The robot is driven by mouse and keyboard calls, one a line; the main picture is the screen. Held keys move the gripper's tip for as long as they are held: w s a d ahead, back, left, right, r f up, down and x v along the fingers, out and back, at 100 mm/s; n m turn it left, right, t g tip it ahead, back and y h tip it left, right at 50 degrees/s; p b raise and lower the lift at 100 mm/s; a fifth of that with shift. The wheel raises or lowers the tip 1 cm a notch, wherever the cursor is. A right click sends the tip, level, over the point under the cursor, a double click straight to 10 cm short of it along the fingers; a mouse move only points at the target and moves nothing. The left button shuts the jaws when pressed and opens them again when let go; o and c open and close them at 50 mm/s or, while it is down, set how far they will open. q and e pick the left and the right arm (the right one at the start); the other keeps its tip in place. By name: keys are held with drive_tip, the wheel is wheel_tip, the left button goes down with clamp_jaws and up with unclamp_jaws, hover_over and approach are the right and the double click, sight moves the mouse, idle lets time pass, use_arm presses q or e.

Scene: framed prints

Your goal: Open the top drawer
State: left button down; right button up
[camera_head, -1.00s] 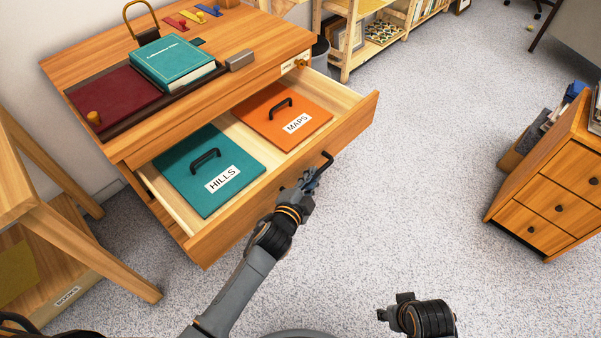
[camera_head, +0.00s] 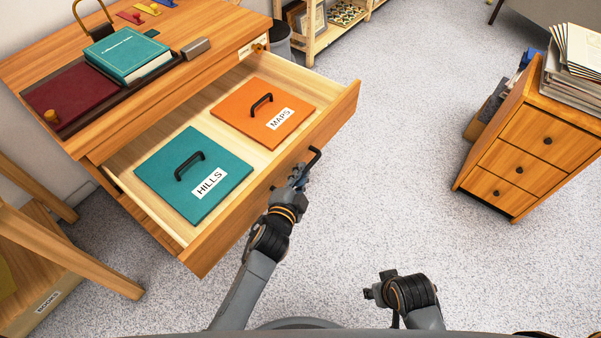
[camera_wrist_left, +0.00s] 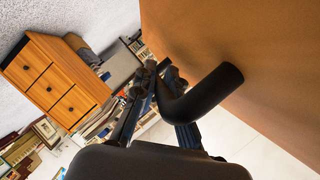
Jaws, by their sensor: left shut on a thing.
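The top drawer (camera_head: 262,187) of the wooden desk is pulled well out. Inside it lie a teal panel (camera_head: 170,187) labelled HILLS and an orange panel (camera_head: 240,107) labelled MAPS, each with a black handle. My left gripper (camera_head: 303,172) is at the drawer's front, shut on its dark drawer handle (camera_head: 316,156). In the left wrist view the handle (camera_wrist_left: 205,92) passes between the fingers, next to the brown drawer front (camera_wrist_left: 265,50). My right gripper (camera_head: 372,291) is low over the floor, away from the desk; its fingers are too small to judge.
On the desk top are a teal book (camera_head: 127,54) and a dark red panel (camera_head: 70,97). A small wooden cabinet (camera_head: 530,150) with papers on top stands at the right. A wooden stand (camera_head: 75,255) is at the left. Carpet between desk and cabinet is clear.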

use_arm(q)
drive_tip(key=c, duration=1.7)
unclamp_jaws()
drive_tip(key=shift+o, duration=0.2)
use_arm(e)
drive_tip(key=shift+s, duration=0.25)
drive_tip(key=shift+d, duration=0.1)
use_arm(q)
drive_tip(key=shift+s, duration=0.1)
drive_tip(key=v, duration=1.2)
use_arm(e)
drive_tip(key=shift+w, duration=0.1)
